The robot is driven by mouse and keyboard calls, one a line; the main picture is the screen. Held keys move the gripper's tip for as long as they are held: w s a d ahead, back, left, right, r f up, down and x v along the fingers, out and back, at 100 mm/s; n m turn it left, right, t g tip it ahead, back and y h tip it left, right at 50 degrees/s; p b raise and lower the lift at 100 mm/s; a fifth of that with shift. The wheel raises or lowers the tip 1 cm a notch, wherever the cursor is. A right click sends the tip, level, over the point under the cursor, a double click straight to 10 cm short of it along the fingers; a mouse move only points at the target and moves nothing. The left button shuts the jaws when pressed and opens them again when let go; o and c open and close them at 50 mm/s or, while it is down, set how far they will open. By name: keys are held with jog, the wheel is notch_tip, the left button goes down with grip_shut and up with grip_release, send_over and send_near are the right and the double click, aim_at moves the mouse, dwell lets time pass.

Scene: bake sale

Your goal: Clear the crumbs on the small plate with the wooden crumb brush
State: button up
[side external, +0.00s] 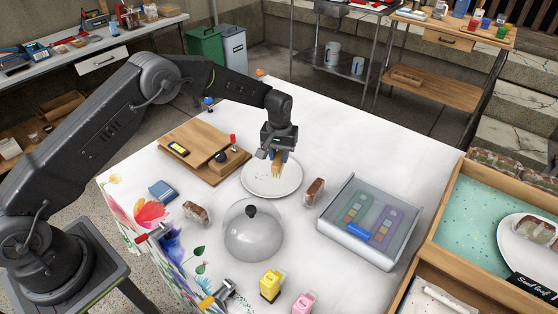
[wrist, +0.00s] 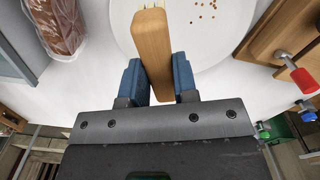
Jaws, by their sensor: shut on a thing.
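A small white plate (side external: 258,184) lies on the white table, and it also shows in the wrist view (wrist: 222,45). Several brown crumbs (wrist: 203,8) lie on it, to the right of the brush in the wrist view. My gripper (side external: 277,157) is over the far part of the plate. Its blue fingers (wrist: 159,80) are shut on the wooden handle of the crumb brush (wrist: 153,45), which also shows in the side view (side external: 276,168). The bristles are mostly cut off at the top of the wrist view. I cannot tell whether they touch the plate.
A wooden board (side external: 190,139) with small tools lies left of the plate. A grey dome (side external: 252,235) stands in front. A wrapped loaf (side external: 314,191) and a clear-lidded box (side external: 350,240) are to the right. The table's far right is clear.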

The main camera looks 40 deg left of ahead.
jog(key=shift+r, duration=1.55)
jog(key=a+r+m, duration=0.2)
jog(key=a+m, duration=0.3)
jog(key=a, duration=0.1)
jog(key=shift+f, duration=2.6)
